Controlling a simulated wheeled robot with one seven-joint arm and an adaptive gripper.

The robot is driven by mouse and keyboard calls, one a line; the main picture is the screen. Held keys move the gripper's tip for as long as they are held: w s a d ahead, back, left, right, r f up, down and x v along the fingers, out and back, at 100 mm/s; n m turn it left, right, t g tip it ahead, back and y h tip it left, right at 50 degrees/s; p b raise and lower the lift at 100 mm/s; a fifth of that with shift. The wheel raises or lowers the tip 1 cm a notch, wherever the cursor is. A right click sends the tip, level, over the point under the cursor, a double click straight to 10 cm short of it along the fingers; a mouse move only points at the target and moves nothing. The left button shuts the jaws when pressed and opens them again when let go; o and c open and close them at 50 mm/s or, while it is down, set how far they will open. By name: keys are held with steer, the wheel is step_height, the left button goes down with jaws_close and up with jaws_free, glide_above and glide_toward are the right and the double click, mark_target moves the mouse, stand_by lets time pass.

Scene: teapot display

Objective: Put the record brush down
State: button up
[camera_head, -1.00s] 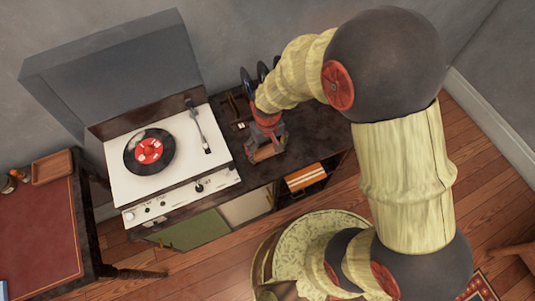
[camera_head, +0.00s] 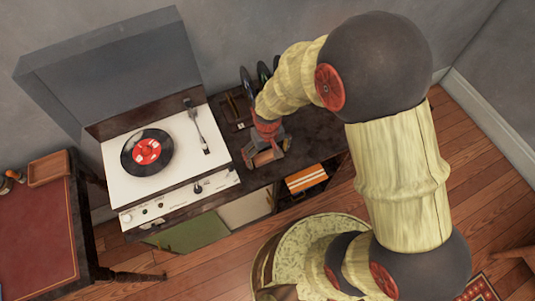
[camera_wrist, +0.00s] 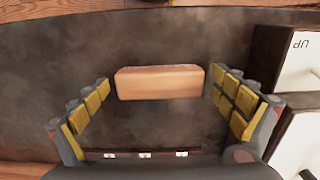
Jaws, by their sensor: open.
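The record brush (camera_wrist: 158,83) is a light brown wooden block. In the wrist view it lies on the dark cabinet top (camera_wrist: 60,60), between the fingertips. In the head view my gripper points down at the cabinet top, right of the record player (camera_head: 215,170). There the brush is small and partly hidden by the fingers.
A black record with a red label (camera_head: 146,151) lies on the player. Several upright records (camera_head: 247,80) stand behind my gripper. Dark cabinet top to the right is clear (camera_head: 315,140).

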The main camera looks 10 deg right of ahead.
step_height(320, 180, up, 13)
steer(key=p, duration=0.4)
step_height(320, 180, up, 13)
steer(key=m+t, duration=0.1)
steer(key=t, duration=0.1)
glide_above(268, 155)
steer(key=s+d, duration=0.1)
steer(key=d, duration=0.4)
steer(key=s+d+r+m+t, duration=0.1)
steer(key=s+d+r, duration=0.2)
steer(key=s+r, duration=0.2)
steer(key=s+d+r+m+t, duration=0.1)
steer(key=s+d+r+t, duration=0.1)
steer(key=s+d+r, duration=0.2)
step_height(268, 155, up, 3)
steer(key=shift+s+r+t, duration=0.1)
steer(key=shift+s+t, duration=0.2)
steer(key=shift+s, duration=0.75)
steer(key=shift+o, duration=0.4)
